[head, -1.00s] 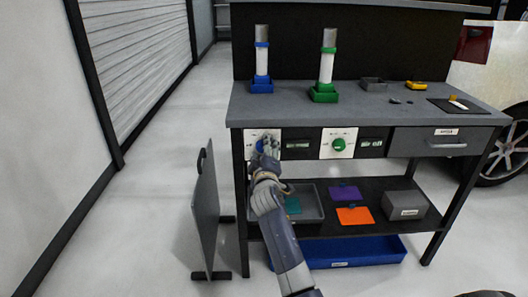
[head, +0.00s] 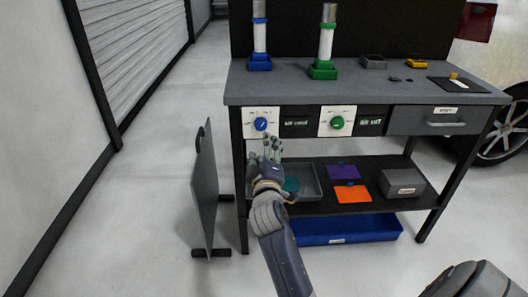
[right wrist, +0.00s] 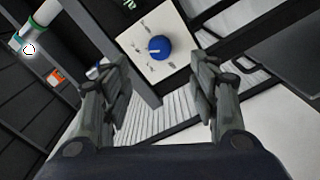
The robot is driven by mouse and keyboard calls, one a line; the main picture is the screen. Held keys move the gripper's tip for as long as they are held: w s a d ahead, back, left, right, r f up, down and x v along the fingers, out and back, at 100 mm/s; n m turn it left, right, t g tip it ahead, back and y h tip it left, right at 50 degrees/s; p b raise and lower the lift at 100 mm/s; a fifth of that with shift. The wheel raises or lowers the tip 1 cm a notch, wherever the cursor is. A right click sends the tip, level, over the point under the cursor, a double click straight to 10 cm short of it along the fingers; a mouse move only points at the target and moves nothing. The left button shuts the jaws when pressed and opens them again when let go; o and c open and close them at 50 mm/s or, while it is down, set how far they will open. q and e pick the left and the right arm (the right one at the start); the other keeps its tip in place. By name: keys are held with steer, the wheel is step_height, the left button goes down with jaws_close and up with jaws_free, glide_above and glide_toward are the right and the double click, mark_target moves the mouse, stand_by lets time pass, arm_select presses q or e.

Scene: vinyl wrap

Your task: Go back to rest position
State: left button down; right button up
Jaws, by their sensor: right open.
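The blue knob (head: 261,124) sits on a white dial plate at the left of the workbench (head: 300,92) front. The green knob (head: 337,122) is on a second white plate to its right. My right gripper (head: 271,149) is just below the blue knob's plate in the head view, apart from it. In the right wrist view my right gripper (right wrist: 162,75) is open and empty, with the blue knob (right wrist: 159,48) beyond the gap between its fingers. My left gripper is not in view.
Blue and green holders (head: 323,70) with white rolls stand on the bench top. The lower shelf carries a grey tray (head: 308,182), coloured sheets and a grey box (head: 402,184). A dark upright panel (head: 204,190) stands left of the bench. The floor farther left is clear.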

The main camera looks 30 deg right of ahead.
steer(key=shift+s, duration=0.1)
stand_by(0.5)
